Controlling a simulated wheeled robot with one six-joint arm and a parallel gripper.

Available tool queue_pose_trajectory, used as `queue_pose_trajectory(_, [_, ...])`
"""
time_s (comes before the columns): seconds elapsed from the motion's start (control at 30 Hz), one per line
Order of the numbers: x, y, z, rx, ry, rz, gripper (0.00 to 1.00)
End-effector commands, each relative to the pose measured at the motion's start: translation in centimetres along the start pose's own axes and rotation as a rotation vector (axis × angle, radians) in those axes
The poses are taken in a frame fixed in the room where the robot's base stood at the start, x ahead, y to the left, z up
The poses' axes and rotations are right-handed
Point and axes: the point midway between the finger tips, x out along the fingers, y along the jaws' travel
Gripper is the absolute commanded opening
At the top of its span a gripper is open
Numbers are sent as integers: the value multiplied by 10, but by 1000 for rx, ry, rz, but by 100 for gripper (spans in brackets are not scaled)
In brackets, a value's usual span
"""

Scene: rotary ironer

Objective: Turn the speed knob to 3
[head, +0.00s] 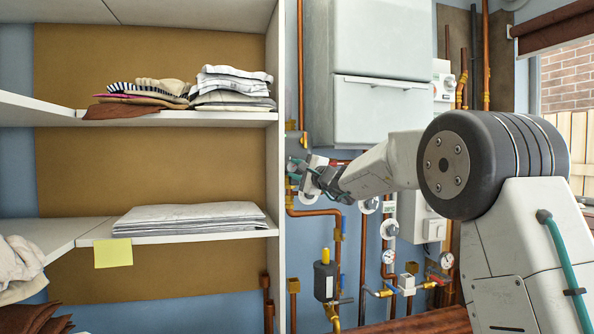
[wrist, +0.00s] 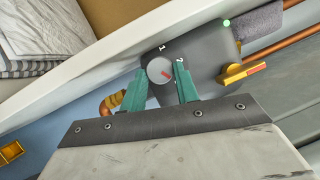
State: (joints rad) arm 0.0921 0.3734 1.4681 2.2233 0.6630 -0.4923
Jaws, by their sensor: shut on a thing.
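The speed knob (wrist: 157,66) is a round light grey dial with a red pointer line, on a dark grey panel (wrist: 207,58) in the wrist view. My gripper (wrist: 160,69) has its two green fingers on either side of the knob, shut on it. The numeral 1 shows above the knob and the numeral 2 at its upper right. No 3 can be seen; part of the dial is hidden by the fingers. The red line slants toward the lower right, near the right finger. In the head view my gripper (head: 296,170) is at the pipes beside the shelf, and the knob's markings cannot be read.
A shelf unit (head: 272,140) with folded cloths (head: 232,88) stands close on the left. Copper pipes (head: 338,262), gauges and valves fill the wall below my arm. A white boiler (head: 382,110) hangs above. A green light (wrist: 226,22) shows at the panel's corner.

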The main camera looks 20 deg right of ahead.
Motion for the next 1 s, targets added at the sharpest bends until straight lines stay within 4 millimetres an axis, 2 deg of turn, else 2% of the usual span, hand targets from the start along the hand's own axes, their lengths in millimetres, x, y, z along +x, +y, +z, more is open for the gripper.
queue_pose_trajectory(0.6, [0,2,0,36,1,-15,8])
queue_pose_trajectory(0.63, [0,2,0,36,1,-15,39])
queue_pose_trajectory(1.0, [-5,0,0,36,3,-16,39])
